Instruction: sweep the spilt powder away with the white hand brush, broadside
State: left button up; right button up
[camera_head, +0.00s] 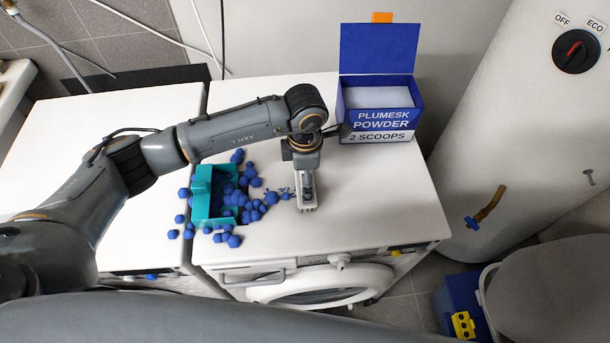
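My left gripper (306,186) points down over the right-hand white machine top, just right of the spill. It appears shut on a pale, narrow thing with a toothed lower end, seemingly the white hand brush (308,207). The gripper hides most of it, and I cannot tell whether it touches the top. The spilt powder shows as dark blue round lumps (257,205) in and around a teal open container (203,188), mostly on the right-hand top. A few lumps lie near the seam on the left. Small dark specks lie just left of the brush. My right gripper is not in view.
An open blue powder box (380,124) with white contents stands at the back right of the machine top (385,200). The top's right part is clear. A white boiler (500,130) stands to the right. A blue crate (461,308) is on the floor.

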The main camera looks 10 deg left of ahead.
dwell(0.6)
pick_arm(q)
jog(key=shift+b, duration=0.3)
jog(key=shift+s+a, duration=0.25)
jog(key=shift+a, duration=0.5)
jog(key=shift+s+a, duration=0.25)
jog(key=shift+a, duration=0.45)
jog(key=shift+a, duration=0.15)
jog(key=shift+a, duration=0.25)
jog(key=shift+s+a, duration=0.2)
jog(key=shift+a, duration=0.3)
jog(key=shift+s+a, duration=0.15)
jog(key=shift+a, duration=0.35)
